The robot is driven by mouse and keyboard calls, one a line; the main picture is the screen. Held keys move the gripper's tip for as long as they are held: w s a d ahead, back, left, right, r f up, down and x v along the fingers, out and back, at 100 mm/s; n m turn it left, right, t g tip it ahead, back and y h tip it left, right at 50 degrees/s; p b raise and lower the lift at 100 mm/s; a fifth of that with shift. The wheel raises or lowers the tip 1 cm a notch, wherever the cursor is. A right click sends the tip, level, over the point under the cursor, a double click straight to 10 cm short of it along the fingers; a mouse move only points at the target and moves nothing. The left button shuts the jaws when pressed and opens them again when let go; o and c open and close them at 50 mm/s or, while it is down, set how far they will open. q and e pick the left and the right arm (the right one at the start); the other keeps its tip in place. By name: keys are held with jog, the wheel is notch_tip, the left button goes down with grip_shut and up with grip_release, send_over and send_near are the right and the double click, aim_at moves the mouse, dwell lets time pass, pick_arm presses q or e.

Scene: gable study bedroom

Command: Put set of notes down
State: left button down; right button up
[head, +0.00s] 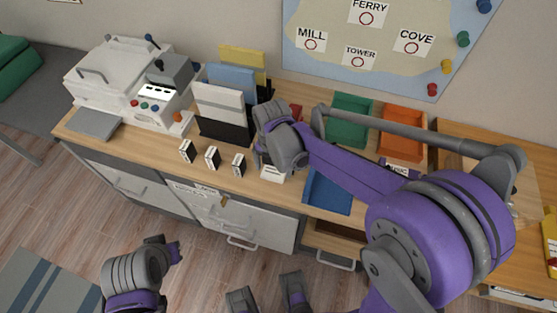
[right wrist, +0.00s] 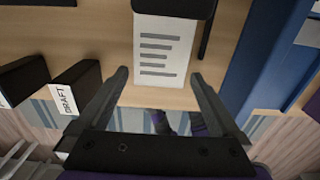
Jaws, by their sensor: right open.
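A small white set of notes with dark printed lines (right wrist: 164,50) lies on the wooden desktop, close to its front edge. A black piece covers its top end in the right wrist view. In the head view its white end (head: 273,174) shows just below my right gripper (head: 268,160). In the right wrist view my right gripper (right wrist: 160,76) is open, its two fingers apart on either side of the notes, with clear gaps. My left arm (head: 135,272) is at the lower left over the floor; its fingers cannot be made out clearly.
Several small black-and-white blocks (head: 212,157) stand left of the notes, one labelled DRAFT (right wrist: 66,98). Upright file holders (head: 222,100) are behind. A blue tray (head: 328,194) is to the right, with green (head: 349,108) and orange (head: 401,117) trays behind. A white machine (head: 118,72) stands far left.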

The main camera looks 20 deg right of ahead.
jog(key=shift+f, duration=0.75)
jog(key=c, duration=1.3)
jog(key=shift+c, duration=0.2)
jog(key=shift+r, duration=0.2)
